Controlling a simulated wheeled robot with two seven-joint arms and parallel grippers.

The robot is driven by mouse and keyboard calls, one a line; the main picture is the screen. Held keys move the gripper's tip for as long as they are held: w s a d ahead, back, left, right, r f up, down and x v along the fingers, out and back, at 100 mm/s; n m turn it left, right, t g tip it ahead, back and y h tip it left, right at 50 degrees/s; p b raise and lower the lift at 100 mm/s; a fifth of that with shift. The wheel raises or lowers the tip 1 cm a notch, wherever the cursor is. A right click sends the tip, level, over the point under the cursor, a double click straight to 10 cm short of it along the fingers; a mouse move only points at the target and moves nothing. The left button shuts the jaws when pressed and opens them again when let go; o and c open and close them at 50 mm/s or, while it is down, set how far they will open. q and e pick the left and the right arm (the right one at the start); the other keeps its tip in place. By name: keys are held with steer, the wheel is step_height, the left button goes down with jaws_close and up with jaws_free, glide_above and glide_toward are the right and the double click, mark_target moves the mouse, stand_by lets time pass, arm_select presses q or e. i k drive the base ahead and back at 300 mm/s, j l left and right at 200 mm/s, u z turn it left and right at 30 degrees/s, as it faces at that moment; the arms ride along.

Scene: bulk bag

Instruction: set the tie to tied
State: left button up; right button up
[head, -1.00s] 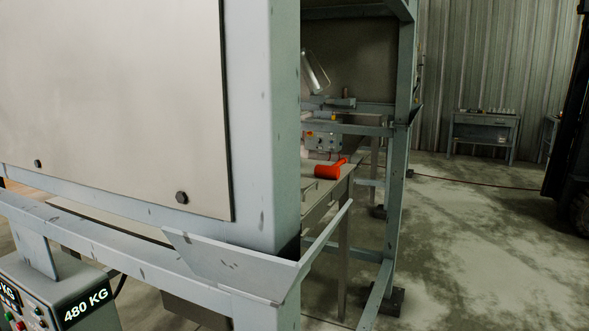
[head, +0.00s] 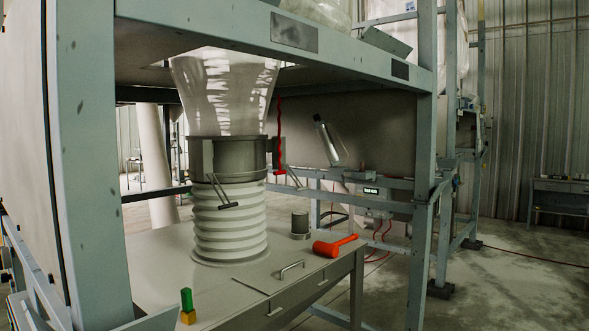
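A pale, translucent bag spout (head: 226,98) hangs from the frame's upper deck into a dark grey clamp ring (head: 205,158). The clamp has a thin lever handle (head: 228,205) at its front. Below it, a white ribbed bellows (head: 230,226) stands on the table. A thin red strip (head: 279,140) hangs just right of the spout; I cannot tell whether it is the tie. No knot or band around the spout is clearly visible. Neither of my grippers shows in the head view.
A grey table (head: 155,255) carries an orange-red mallet (head: 335,245), a small grey cylinder (head: 300,223) and a green-and-yellow block (head: 187,306). Frame posts (head: 88,160) and (head: 422,200) stand at left and right. Open floor (head: 510,280) lies at the right.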

mark_target(280, 172)
steer(key=i+l+u, duration=0.1)
steer(key=i+l, duration=0.25)
steer(key=i+l+z, duration=0.15)
steer(key=i+l, duration=0.25)
steer(key=i+l+z, duration=0.1)
steer(key=i+l, duration=0.2)
steer(key=i, duration=0.25)
steer(key=i+l+z, duration=0.15)
steer(key=i+l, duration=0.15)
steer(key=i, duration=0.2)
steer(key=i+l+z, duration=0.1)
steer(key=i, duration=0.4)
steer(key=l, duration=0.15)
